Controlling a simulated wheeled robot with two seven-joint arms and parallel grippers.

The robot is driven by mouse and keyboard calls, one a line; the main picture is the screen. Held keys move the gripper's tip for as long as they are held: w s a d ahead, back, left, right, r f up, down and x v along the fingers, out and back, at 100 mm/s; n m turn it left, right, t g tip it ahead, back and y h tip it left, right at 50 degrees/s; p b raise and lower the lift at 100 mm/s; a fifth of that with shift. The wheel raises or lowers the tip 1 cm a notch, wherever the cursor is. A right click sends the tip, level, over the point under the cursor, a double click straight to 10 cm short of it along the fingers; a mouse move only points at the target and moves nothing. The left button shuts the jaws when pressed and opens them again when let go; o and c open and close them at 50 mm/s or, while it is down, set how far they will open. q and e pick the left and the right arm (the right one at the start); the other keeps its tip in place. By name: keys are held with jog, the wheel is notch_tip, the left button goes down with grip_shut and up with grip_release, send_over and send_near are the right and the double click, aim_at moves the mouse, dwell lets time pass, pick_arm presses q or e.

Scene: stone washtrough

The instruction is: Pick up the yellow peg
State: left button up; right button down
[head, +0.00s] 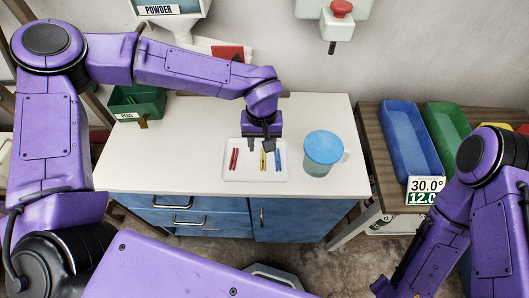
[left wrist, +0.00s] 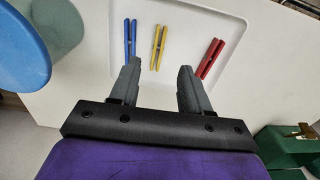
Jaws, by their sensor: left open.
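The yellow peg (head: 263,160) lies in a shallow white tray (head: 248,175) on the table, between a red peg (head: 234,159) and a blue peg (head: 278,162). My left gripper (head: 260,147) is open and empty, over the far part of the tray. In the left wrist view, the yellow peg (left wrist: 159,47) lies ahead of the gap between the open fingertips (left wrist: 160,66), not between the fingers. The blue peg (left wrist: 130,38) and red peg (left wrist: 211,58) lie on either side. My right arm shows at the right; its gripper is not in view.
A cup with a blue lid (head: 322,147) stands just right of the tray. A green bin (head: 138,103) is at the back left, near a powder dispenser (head: 170,10). Blue (head: 406,140) and green trays (head: 444,125) sit on a side table. The table's front left is clear.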

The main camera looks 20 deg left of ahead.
aim_at(263, 161)
pick_arm(q)
jog(key=f+p, duration=0.1)
jog(key=f, duration=0.5)
jog(key=shift+s+d+f+p, duration=0.2)
jog(key=shift+f+p, duration=0.05)
jog(key=shift+p, duration=0.15)
jog(key=shift+f, duration=0.4)
grip_shut()
